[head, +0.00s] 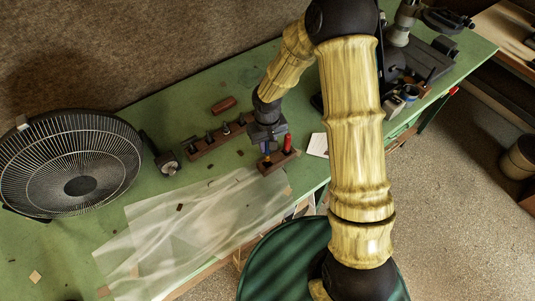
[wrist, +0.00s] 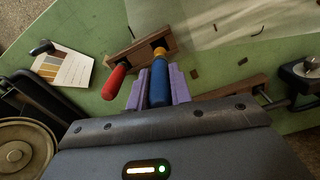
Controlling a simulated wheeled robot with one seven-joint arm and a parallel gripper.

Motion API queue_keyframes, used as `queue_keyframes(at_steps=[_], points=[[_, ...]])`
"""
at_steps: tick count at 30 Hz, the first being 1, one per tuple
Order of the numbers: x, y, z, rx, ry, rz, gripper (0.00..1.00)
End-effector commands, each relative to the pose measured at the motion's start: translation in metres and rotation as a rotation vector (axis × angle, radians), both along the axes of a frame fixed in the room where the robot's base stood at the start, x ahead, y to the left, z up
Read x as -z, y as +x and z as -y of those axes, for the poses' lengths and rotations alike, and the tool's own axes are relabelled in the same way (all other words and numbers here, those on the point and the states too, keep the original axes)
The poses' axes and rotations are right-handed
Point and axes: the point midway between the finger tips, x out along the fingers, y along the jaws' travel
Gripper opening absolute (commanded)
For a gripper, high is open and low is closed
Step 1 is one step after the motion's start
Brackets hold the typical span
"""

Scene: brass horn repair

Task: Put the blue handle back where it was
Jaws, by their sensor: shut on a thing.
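The blue handle (wrist: 158,82), with a brass-coloured collar, is between the purple finger pads of my gripper (wrist: 158,76), which is shut on it. In the wrist view its collar end points at a dark socket in a small wooden block (wrist: 127,55). I cannot tell whether its tip is inside. In the head view my gripper (head: 267,146) is over the left end of the block (head: 272,168), with a little of the blue handle (head: 266,149) showing below. A red handle (wrist: 115,82) stands in the block's other end, beside my gripper; it also shows in the head view (head: 288,143).
A longer wooden rack (head: 215,141) with dark tools lies left of my gripper. A paper card (wrist: 64,68) lies near the block. A translucent sheet (head: 190,225) covers the bench front, and a large black fan (head: 85,165) stands at the left. Small scraps lie on the green bench.

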Motion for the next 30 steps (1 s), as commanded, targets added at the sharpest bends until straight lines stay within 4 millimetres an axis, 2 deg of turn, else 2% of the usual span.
queue_keyframes(at_steps=[4,14,24,30], points=[[0.013,0.000,0.000,0.000,0.000,0.001,0.00],[0.017,0.000,0.000,-0.001,0.000,0.001,0.00],[0.054,0.000,0.001,0.003,0.000,0.000,0.00],[0.056,0.001,0.003,0.006,0.001,0.002,0.00]])
